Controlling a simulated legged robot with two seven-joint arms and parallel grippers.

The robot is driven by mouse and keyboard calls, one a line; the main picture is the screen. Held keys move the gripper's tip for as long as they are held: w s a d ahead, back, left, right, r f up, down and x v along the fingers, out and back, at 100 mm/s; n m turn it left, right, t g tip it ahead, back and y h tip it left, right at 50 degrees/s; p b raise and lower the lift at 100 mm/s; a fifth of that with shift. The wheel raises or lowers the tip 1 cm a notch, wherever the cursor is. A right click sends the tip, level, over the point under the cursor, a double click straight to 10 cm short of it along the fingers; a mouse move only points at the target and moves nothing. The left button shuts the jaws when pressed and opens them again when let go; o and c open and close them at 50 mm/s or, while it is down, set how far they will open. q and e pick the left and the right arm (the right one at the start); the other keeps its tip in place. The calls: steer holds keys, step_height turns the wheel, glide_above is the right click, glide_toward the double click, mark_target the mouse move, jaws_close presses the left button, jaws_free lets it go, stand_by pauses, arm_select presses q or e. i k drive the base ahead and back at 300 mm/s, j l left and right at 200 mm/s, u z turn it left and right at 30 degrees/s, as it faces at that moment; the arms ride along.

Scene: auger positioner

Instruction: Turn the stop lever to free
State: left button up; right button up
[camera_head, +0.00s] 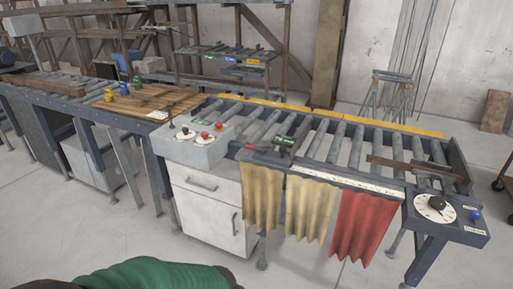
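A small red-tipped lever (250,147) shows at the front edge of the roller conveyor, beside a dark stop block with a green label (285,141). I take it to be the stop lever, but its setting is too small to read. Neither gripper shows clearly. A green and dark rounded form (150,275) fills the bottom left edge and may be part of my own arm. Nothing of mine touches the lever.
A grey control box (195,145) with knobs and red buttons stands left of the lever. A dial box (436,208) is at the right end. Beige and red cloths (362,225) hang from the front rail. A white cabinet (207,200) stands below. The floor in front is open.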

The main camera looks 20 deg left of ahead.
mark_target(263, 150)
steer(key=i+j, duration=0.15)
steer(key=j, duration=0.2)
steer(key=i+j, duration=0.15)
steer(key=j, duration=0.15)
steer(key=i+j, duration=0.15)
steer(key=j, duration=0.2)
steer(key=i+j, duration=0.1)
steer(key=j, duration=0.25)
steer(key=i+j, duration=0.15)
steer(key=j, duration=0.2)
